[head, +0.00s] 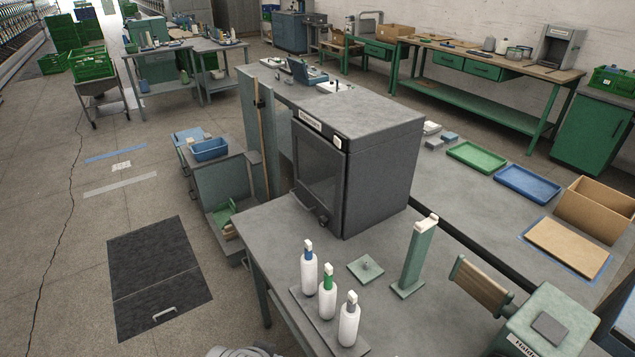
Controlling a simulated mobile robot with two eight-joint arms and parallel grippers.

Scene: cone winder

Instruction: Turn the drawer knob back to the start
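No knob can be surely told as the drawer knob. A dark grey cabinet (385,165) with a dark window front stands on the near grey table. A small white square piece, possibly a knob (338,142), sits at the top right of its front. A dark handle or latch (323,221) is low on that front, and the front looks closed. A small green plate with a short peg (366,267) lies on the table before the cabinet. Green drawers (482,71) show in the far workbench, too small to make out knobs.
Three white bottles (328,299) stand on a grey strip at the table's near left. A green post (415,255) stands right of the plate. A green labelled box (545,325) is at lower right. Trays (527,183) and a cardboard box (598,208) lie beyond. Floor at left is mostly open.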

